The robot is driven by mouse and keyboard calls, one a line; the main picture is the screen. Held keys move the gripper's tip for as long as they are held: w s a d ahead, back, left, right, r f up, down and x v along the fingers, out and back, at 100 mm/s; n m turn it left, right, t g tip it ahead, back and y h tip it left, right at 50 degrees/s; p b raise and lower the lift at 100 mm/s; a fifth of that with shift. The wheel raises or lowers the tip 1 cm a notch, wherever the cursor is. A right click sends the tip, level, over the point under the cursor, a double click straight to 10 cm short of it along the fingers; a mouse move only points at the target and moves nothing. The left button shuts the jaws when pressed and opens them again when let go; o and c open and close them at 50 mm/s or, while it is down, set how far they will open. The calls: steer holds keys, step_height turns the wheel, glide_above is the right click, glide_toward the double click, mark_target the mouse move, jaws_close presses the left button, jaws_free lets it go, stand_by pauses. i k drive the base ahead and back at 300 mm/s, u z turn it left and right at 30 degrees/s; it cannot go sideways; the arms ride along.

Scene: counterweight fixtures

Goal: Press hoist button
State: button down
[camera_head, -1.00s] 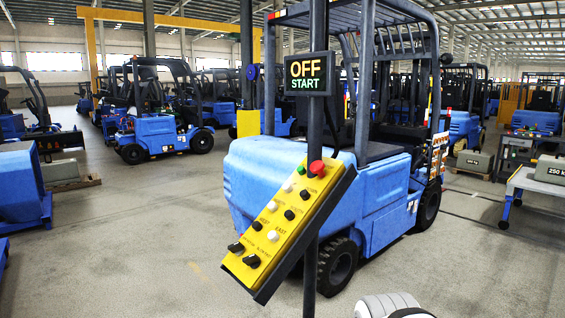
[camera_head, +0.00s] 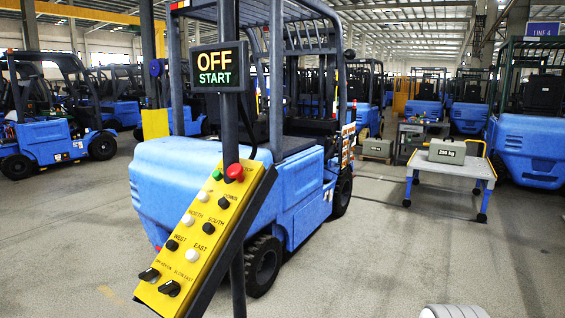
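A yellow hoist pendant (camera_head: 190,262) is fixed, tilted, to a dark post in front of a blue forklift. It carries a red stop button (camera_head: 235,172), a green button (camera_head: 217,175), several white and black buttons with direction labels, and two black selector switches near its lower end. A display (camera_head: 218,67) above it reads "OFF" in orange and "START" in green. A white rounded piece, likely part of my arm, shows at the bottom edge right of centre. My gripper's fingers are not visible.
The blue forklift (camera_head: 300,188) stands close behind the pendant. A cart (camera_head: 457,171) with a grey 250 kg weight (camera_head: 446,151) stands to the right. More forklifts line the hall. The floor at the lower right is clear.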

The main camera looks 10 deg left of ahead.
mark_target(217, 175)
steer(key=z, duration=1.2)
steer(key=k, duration=1.4)
steer(key=u, duration=1.55)
steer(key=i, duration=0.95)
steer(key=z, duration=0.05)
